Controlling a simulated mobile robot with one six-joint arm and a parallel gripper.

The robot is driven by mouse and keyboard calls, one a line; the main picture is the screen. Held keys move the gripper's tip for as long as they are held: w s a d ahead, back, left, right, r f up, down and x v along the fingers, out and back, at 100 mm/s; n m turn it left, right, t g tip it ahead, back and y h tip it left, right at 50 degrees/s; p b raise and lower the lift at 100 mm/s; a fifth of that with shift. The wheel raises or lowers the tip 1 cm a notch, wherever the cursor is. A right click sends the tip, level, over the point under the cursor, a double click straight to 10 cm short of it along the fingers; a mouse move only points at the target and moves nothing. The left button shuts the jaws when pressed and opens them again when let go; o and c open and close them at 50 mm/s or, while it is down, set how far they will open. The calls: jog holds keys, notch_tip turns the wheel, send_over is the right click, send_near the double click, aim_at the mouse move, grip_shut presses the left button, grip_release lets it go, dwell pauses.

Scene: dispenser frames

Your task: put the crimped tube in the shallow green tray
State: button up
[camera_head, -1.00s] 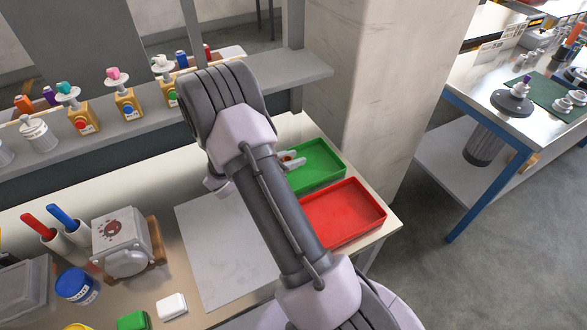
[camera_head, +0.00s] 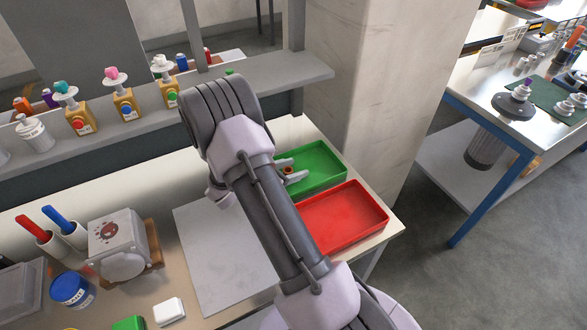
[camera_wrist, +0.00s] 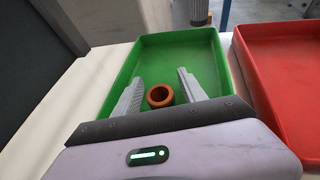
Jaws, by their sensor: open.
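The shallow green tray (camera_wrist: 202,50) lies ahead of my gripper in the wrist view. It also shows in the head view (camera_head: 325,161), partly behind my arm. My gripper (camera_wrist: 160,79) is open, its two grey fingers apart over the tray. An orange-brown tube (camera_wrist: 160,95) with a round open end and dark hole sits between the fingers, with a gap on each side. It shows as a small orange spot in the head view (camera_head: 288,170). Its crimped part is not visible, and its lower side is hidden.
A red tray (camera_head: 343,217) stands right beside the green one, near the table's right edge. A wall pillar (camera_head: 375,90) rises behind the trays. A pale flat sheet (camera_head: 222,260) lies left of my arm. A white box device (camera_head: 118,245) and cups stand farther left.

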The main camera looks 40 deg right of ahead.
jog(key=p+v, duration=0.3)
jog(key=v, duration=0.9)
jog(key=shift+s, duration=0.1)
jog(key=s+a+r+m+g+y, duration=0.1)
jog(key=s+a+r+m+y, duration=0.65)
jog(key=s+r+m, duration=0.5)
jog(key=s+a+r+m+t+y, duration=0.2)
jog(key=a+r+m+t+y, duration=0.1)
jog(key=a, duration=0.5)
jog(key=s+a+r+m+t+y, duration=0.3)
jog(key=a+r+m+t+y, duration=0.1)
jog(key=a+r, duration=0.4)
jog(key=shift+s+a+r+m+t+y, duration=0.25)
jog(key=shift+a+m+y, duration=0.2)
jog(key=shift+m, duration=0.7)
notch_tip(320, 180, down, 3)
jog(key=b, duration=0.3)
jog(key=shift+f, duration=0.15)
